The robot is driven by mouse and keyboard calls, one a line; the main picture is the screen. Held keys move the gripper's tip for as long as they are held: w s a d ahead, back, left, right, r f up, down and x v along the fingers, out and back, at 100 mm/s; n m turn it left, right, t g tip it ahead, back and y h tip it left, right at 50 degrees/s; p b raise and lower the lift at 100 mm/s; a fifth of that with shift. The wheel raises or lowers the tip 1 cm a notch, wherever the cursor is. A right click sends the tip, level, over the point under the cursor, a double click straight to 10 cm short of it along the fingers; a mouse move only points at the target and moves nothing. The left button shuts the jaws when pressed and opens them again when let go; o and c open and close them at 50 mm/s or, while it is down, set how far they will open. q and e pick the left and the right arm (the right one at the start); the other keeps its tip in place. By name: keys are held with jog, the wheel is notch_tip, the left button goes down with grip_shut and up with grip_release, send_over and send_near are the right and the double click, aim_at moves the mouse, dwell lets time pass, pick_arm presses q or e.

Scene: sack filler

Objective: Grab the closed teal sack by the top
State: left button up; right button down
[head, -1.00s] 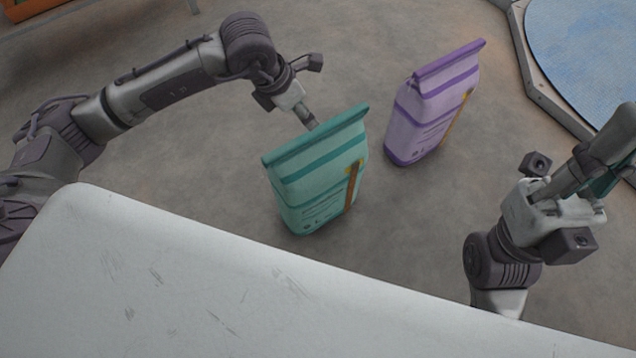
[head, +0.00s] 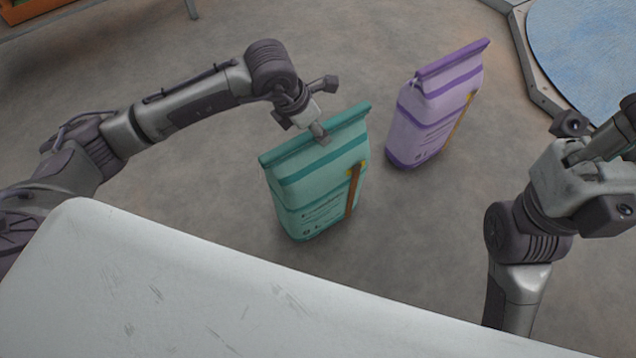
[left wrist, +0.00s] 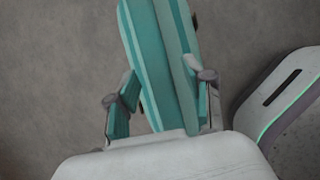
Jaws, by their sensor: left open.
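The closed teal sack (head: 322,185) stands upright on the floor, with a folded top and a brown strip down its front. My left gripper (head: 320,133) is at the sack's top edge, coming from behind. In the left wrist view the open fingers (left wrist: 162,100) lie on either side of the teal sack (left wrist: 165,50), with gaps visible beside it. In the head view its fingertips are partly hidden. My right gripper (head: 617,135) is at the right edge, away from the sack; its fingertips are cut off or unclear.
A closed purple sack (head: 437,105) stands to the right of the teal one, with floor between them. A blue round surface (head: 590,50) with a grey rim is at the upper right. An orange object (head: 30,8) is at the upper left.

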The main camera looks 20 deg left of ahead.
pick_arm(q)
jog(key=shift+f, duration=0.25)
grip_shut()
dwell(0.5)
jog(key=shift+r, duration=0.15)
